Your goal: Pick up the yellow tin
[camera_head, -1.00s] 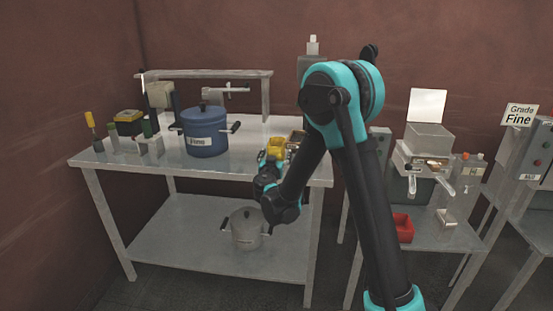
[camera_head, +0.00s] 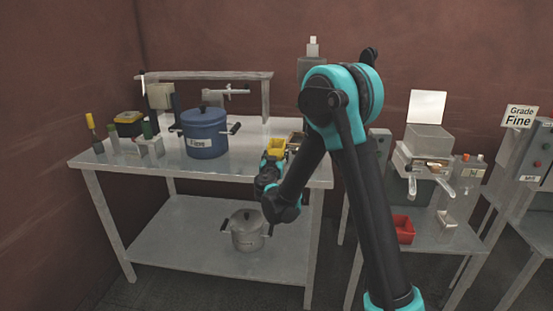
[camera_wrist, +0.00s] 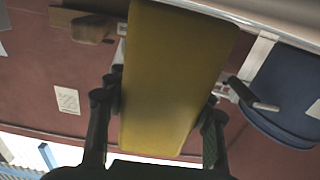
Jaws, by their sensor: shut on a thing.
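The yellow tin (camera_head: 277,145) shows in the head view above the right part of the table, just beyond my gripper (camera_head: 264,161). In the wrist view the yellow tin (camera_wrist: 172,75) is large and fills the middle. The two fingers of my gripper (camera_wrist: 160,100) press on its left and right sides. My gripper is shut on the tin. Whether the tin touches the table top cannot be told for sure.
A blue pot (camera_head: 205,135) stands on the table (camera_head: 110,168) left of my gripper. A dark box (camera_head: 296,138) is right of the tin. A grey pot (camera_head: 246,235) is on the lower shelf. A red bin (camera_head: 403,229) stands on the right-hand stand.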

